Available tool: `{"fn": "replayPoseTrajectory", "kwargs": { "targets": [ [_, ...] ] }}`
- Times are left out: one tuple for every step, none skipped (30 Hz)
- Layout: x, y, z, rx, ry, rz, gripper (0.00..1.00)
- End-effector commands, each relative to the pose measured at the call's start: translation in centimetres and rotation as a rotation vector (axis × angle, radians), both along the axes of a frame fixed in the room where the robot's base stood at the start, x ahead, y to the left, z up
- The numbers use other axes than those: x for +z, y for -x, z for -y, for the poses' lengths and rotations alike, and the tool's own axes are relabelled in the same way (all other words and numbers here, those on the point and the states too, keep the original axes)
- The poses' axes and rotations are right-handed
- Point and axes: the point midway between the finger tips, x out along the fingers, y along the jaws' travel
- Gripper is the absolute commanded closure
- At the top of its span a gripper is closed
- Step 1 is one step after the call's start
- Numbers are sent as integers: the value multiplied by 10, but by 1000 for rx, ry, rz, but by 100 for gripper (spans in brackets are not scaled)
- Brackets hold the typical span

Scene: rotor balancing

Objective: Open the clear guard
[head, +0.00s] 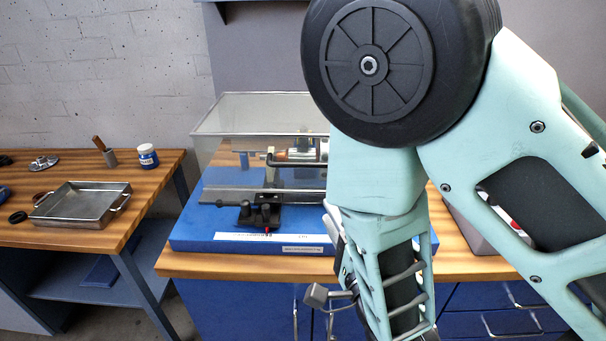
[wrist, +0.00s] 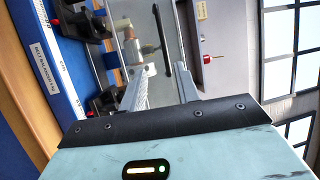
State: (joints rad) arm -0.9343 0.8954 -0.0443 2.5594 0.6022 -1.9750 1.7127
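The clear guard (head: 232,118) is a see-through box with a pale frame over the balancing machine on a blue base (head: 190,232). It looks shut. A black bar handle (head: 292,163) runs across its front; its right end is hidden behind my arm. In the wrist view the black handle (wrist: 162,38) lies ahead of my gripper (wrist: 161,88), roughly in line with the space between the fingers. My gripper is open, with nothing seen between its fingers. Whether the fingers reach around the handle, I cannot tell. The head view hides my gripper behind my arm.
A grey box with a red knob (wrist: 207,59) stands beside the machine. On the wooden side table at left are a metal tray (head: 80,204) and a blue-and-white jar (head: 148,156). Black clamps (head: 258,214) sit on the base's front. A floor gap separates the tables.

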Motion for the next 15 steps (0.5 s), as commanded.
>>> {"fn": "replayPoseTrajectory", "kwargs": {
  "targets": [
    [-5, -4, 0, -6, -6, -5, 68],
    [-5, -5, 0, -8, -6, -8, 68],
    [-5, -7, -1, -8, -7, -9, 68],
    [-6, -8, -1, -8, -7, -11, 68],
    [-5, -10, -2, -9, -7, -11, 68],
    [-5, -11, -3, -8, -7, -11, 68],
    [-5, -12, -3, -8, -7, -11, 68],
    [-4, -14, -4, -7, -6, -9, 68],
    [-3, -15, -4, -6, -7, -8, 68],
    [-2, -16, -5, -5, -6, -6, 68],
    [-1, -17, -5, -4, -6, -3, 68],
    [1, -19, -6, -2, -6, 0, 68],
    [2, -20, -6, -1, -5, 4, 68],
    [3, -21, -7, 1, -5, 8, 68],
    [5, -22, -7, 2, -4, 13, 68]
  ]
}}
